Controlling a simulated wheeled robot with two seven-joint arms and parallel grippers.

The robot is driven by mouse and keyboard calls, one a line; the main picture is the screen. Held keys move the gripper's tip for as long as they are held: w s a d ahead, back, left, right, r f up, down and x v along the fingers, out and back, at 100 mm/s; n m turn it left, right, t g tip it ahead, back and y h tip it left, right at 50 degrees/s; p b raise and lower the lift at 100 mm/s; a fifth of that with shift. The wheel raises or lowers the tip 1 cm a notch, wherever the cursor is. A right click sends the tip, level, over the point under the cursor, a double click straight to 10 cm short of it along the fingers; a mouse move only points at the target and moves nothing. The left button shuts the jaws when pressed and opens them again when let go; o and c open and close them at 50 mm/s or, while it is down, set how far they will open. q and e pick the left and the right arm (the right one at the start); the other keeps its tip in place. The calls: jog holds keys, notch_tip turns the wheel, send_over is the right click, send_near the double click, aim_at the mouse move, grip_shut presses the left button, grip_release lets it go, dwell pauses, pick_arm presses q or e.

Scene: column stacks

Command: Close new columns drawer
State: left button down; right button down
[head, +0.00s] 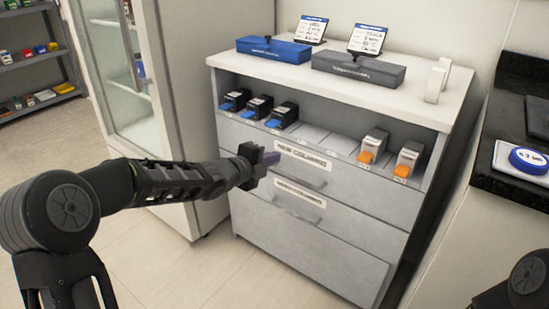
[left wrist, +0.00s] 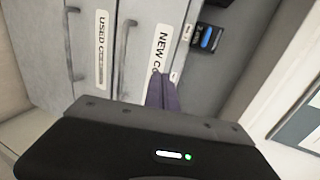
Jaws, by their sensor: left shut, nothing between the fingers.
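The new columns drawer (head: 338,178) is the upper grey drawer of the white cabinet, under the open shelf. Its front looks about flush with the cabinet. Its label and handle also show in the left wrist view (left wrist: 161,49). My left gripper (head: 270,159) is shut and empty, in front of the left part of that drawer, at the label's left end. In the left wrist view its purple-grey fingertips (left wrist: 162,92) overlap the lower end of the label; I cannot tell whether they touch the drawer. My right gripper is not in view.
The used columns drawer (head: 300,206) is below. Black-and-blue cartridges (head: 259,107) and orange-tipped ones (head: 373,145) stand on the shelf above. A blue box (head: 274,50) and a grey box (head: 358,70) sit on top. A glass-door fridge (head: 130,80) stands left; floor in front is clear.

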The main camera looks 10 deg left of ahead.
pick_arm(q)
jog(key=p+v, duration=0.2)
jog(key=v, duration=0.6)
jog(key=shift+d, duration=0.15)
